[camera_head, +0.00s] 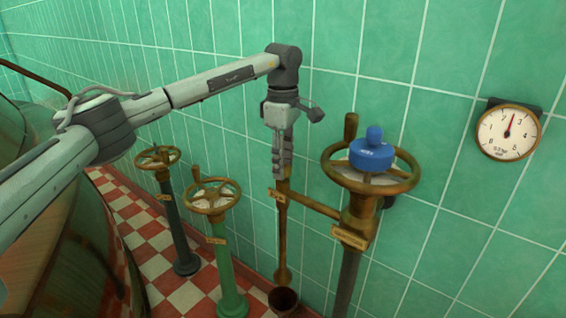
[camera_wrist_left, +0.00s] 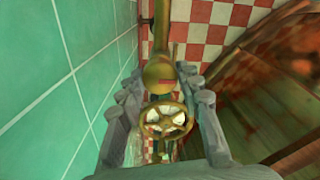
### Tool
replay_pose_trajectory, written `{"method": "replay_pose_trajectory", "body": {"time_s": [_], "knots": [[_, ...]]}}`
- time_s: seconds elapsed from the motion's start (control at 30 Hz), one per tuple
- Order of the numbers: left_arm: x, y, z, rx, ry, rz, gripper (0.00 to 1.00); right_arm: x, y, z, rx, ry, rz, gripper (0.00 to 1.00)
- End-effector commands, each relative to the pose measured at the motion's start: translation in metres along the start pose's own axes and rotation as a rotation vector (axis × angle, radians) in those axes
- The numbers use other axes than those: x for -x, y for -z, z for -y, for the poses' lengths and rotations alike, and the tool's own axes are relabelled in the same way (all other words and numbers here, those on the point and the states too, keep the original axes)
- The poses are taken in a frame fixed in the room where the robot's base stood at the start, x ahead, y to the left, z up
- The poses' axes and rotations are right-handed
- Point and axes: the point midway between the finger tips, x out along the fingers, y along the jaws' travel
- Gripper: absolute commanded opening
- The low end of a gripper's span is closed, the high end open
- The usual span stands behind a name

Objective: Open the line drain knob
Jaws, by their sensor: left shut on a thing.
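The line drain is a thin brass pipe (camera_head: 283,235) standing in front of the wall, with a small tag (camera_head: 277,195) near its top. A side pipe joins it to the big valve stand. My left gripper (camera_head: 283,172) points straight down over the pipe's top and is shut on the drain knob, which its fingers mostly hide in the head view. In the left wrist view, the rounded brass knob (camera_wrist_left: 158,75) shows between the fingertips of my left gripper (camera_wrist_left: 160,84). Its turn angle cannot be told. My right gripper is not in view.
A large brass handwheel (camera_head: 400,180) with a blue cap (camera_head: 371,152) stands close right of my gripper. Two smaller handwheels (camera_head: 210,196) (camera_head: 157,157) stand to the left. A gauge (camera_head: 508,132) hangs on the tiled wall. A dark cup-like drain (camera_head: 284,299) is below the pipe.

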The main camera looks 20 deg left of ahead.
Motion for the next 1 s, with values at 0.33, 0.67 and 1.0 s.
{"method": "replay_pose_trajectory", "body": {"time_s": [0.33, 0.67, 1.0], "knots": [[0.001, 0.0, 0.0, 0.082, 0.001, 0.0, 0.06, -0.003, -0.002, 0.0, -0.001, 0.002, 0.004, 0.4], [0.002, 0.0, 0.0, 0.345, 0.001, 0.0, 0.06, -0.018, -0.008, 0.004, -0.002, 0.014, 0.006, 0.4], [0.001, 0.0, 0.0, 0.669, 0.001, 0.0, 0.06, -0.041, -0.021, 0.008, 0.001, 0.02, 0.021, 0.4]]}}
